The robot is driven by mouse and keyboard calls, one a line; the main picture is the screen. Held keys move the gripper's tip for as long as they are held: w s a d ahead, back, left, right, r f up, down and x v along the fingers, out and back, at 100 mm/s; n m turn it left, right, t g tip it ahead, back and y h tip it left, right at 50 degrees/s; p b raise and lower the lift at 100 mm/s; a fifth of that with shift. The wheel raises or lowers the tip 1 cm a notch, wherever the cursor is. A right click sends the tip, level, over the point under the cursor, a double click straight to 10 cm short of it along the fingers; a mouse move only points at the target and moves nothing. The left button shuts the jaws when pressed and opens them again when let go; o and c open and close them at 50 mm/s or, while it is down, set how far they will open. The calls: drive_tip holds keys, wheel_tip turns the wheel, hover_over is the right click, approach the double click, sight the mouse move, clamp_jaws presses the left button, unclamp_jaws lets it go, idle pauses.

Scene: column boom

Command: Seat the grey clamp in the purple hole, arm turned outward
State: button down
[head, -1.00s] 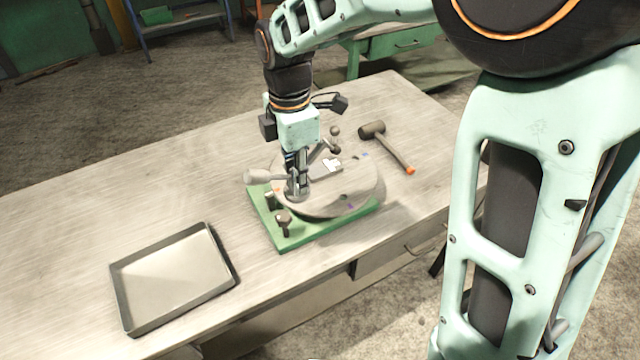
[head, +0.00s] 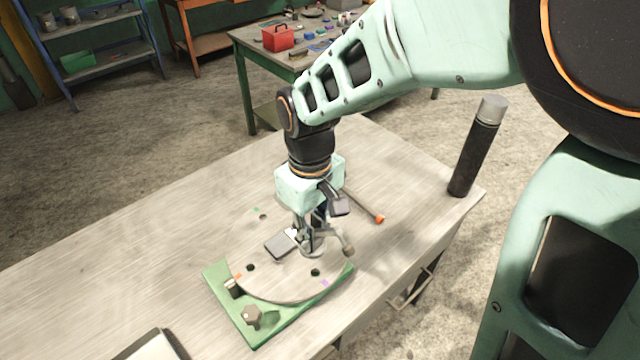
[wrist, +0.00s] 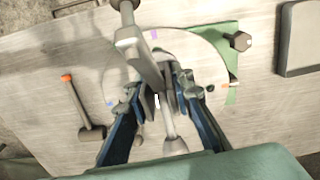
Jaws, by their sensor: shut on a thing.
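The grey clamp (head: 347,248) is between the fingers of my gripper (head: 313,232), upright over the round disc (head: 285,285). It also shows in the wrist view (wrist: 147,68), with one long part reaching past the disc's upper edge. My gripper (wrist: 166,98) is shut on it. The purple mark (head: 324,283) is at the disc's near right, beside a dark open hole (head: 315,272). The clamp's foot is behind and above that hole in the head view; whether it touches the disc is unclear.
The disc sits on a green base (head: 255,325) with a bolt-like knob (head: 251,316). A black cylinder (head: 473,155) stands at the table's right corner. A tray (head: 160,345) is at the front.

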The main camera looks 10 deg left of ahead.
sight(315, 251)
drive_tip(key=shift+w+d+m, duration=0.15)
drive_tip(key=shift+w+m, duration=0.15)
drive_tip(key=shift+m, duration=0.1)
drive_tip(key=shift+f, duration=0.1)
drive_tip(key=shift+f+b, duration=2.4)
drive_tip(key=shift+f, duration=0.6)
drive_tip(key=shift+f, duration=0.2)
drive_tip(key=shift+f+b, duration=1.85)
drive_tip(key=shift+f, duration=0.3)
drive_tip(key=c, duration=2)
unclamp_jaws()
drive_tip(key=shift+s, duration=0.1)
drive_tip(key=shift+o, duration=0.2)
drive_tip(key=shift+r, duration=0.1)
